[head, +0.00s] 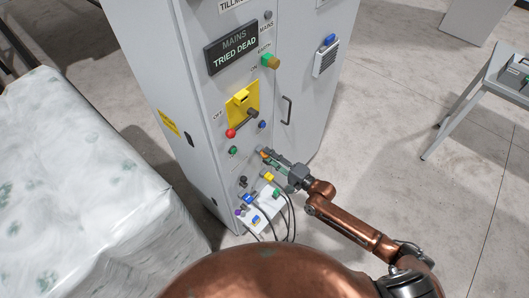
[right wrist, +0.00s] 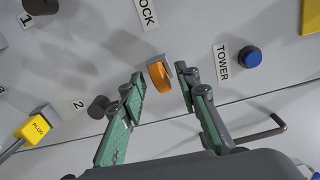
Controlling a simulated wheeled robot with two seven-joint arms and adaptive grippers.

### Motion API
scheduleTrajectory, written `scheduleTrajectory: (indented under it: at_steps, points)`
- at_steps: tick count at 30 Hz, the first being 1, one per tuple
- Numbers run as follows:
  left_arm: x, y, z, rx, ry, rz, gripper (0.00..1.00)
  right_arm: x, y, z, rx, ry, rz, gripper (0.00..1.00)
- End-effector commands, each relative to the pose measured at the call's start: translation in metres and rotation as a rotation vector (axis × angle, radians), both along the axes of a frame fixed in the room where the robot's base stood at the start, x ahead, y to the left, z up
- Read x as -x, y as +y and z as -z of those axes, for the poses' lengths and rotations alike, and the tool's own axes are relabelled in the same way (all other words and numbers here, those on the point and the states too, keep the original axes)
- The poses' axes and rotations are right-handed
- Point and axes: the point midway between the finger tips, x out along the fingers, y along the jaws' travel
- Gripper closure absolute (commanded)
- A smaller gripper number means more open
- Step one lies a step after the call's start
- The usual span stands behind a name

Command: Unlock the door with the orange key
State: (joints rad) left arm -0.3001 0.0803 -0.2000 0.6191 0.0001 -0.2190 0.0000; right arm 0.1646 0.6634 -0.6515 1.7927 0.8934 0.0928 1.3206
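The orange key (right wrist: 160,76) sits at the grey panel below a label ending in "OCK" in the right wrist view; it shows small in the head view (head: 263,153). My right gripper (head: 270,160) is at the lower front of the cabinet. In the right wrist view its green-padded fingers (right wrist: 158,82) are apart, one on each side of the key, with a gap visible on both sides. Whether the tips reach past the key is hard to tell. The cabinet door (head: 310,80) looks closed and has a dark handle (head: 287,110). My left gripper is out of view.
A blue button (right wrist: 250,57) by the "TOWER" label and a dark knob (right wrist: 98,107) flank the key. A yellow plug (right wrist: 35,127) and cables are near. A wrapped white bale (head: 80,170) stands left, a table (head: 490,80) right. The floor between is clear.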

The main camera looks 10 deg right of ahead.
Motion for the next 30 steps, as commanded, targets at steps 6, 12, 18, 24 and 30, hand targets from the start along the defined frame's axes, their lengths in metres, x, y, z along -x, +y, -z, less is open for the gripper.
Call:
scheduleTrajectory:
  at_steps: [6, 12, 18, 24, 30]
  points:
    - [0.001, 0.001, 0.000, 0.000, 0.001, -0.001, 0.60, 0.016, -0.013, 0.001, 0.003, 0.002, 0.001, 0.70]
    - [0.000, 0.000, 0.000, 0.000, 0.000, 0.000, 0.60, 0.049, -0.040, 0.001, 0.005, 0.002, 0.001, 0.70]
    - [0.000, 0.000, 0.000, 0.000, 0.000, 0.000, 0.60, 0.078, -0.062, 0.000, 0.002, 0.002, 0.000, 0.70]
    - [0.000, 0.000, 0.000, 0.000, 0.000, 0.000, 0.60, 0.092, -0.073, -0.001, 0.001, 0.001, 0.000, 0.70]
    - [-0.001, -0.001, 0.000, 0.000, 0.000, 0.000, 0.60, 0.092, -0.080, 0.008, 0.026, -0.005, 0.012, 0.70]
